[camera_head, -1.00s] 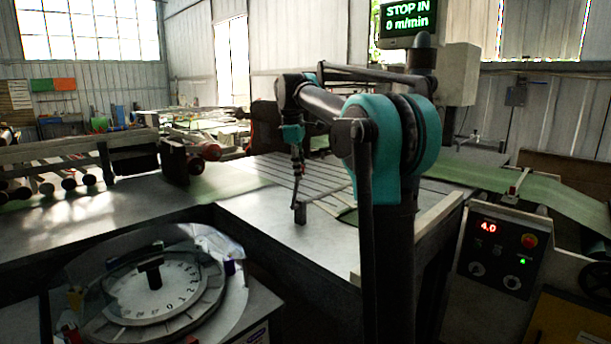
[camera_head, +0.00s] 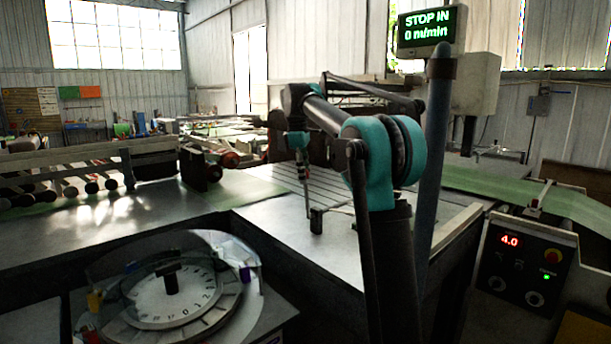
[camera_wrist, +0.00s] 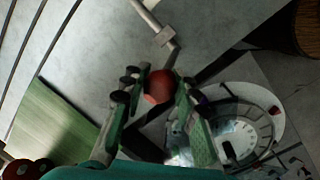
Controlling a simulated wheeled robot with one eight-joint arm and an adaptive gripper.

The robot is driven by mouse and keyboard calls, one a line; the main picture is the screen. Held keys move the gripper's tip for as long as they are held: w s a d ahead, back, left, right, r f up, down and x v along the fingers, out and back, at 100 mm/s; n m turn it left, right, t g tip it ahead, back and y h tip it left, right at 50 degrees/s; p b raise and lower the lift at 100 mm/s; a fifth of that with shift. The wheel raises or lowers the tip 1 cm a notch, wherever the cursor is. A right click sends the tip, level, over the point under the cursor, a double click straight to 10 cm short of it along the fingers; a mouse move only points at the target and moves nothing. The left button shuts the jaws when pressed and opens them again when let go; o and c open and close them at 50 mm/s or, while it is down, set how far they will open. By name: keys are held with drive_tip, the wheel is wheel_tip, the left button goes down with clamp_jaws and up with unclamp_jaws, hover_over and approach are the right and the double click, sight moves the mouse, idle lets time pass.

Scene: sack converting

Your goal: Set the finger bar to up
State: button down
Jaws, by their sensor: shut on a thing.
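In the wrist view a round red knob (camera_wrist: 158,87) sits between the two green fingers of my gripper (camera_wrist: 164,80), which is shut on it. A grey rod (camera_wrist: 147,14) with a small block on it runs beyond the fingers over the metal table; I take it for the finger bar. Its join to the knob is not clear. Whether the bar is up or down is hard to tell.
A round numbered dial (camera_head: 178,297) under a clear cover stands front left. A control panel (camera_head: 522,265) reading 4.0 is at right, with a red button. The screen (camera_head: 427,28) reads STOP IN 0 m/min. Rollers (camera_head: 85,185) lie at left. Bare metal table (camera_head: 270,235) surrounds the post.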

drive_tip(key=shift+w+a, duration=0.1)
drive_tip(key=shift+w, duration=0.05)
drive_tip(key=c, duration=1.1)
unclamp_jaws()
drive_tip(key=shift+c, duration=0.2)
wheel_tip(320, 180, up, 12)
drive_tip(key=s+a, duration=0.1)
drive_tip(key=shift+a, duration=0.35)
drive_tip(key=shift+s+f, duration=0.1)
drive_tip(key=shift+f, duration=0.05)
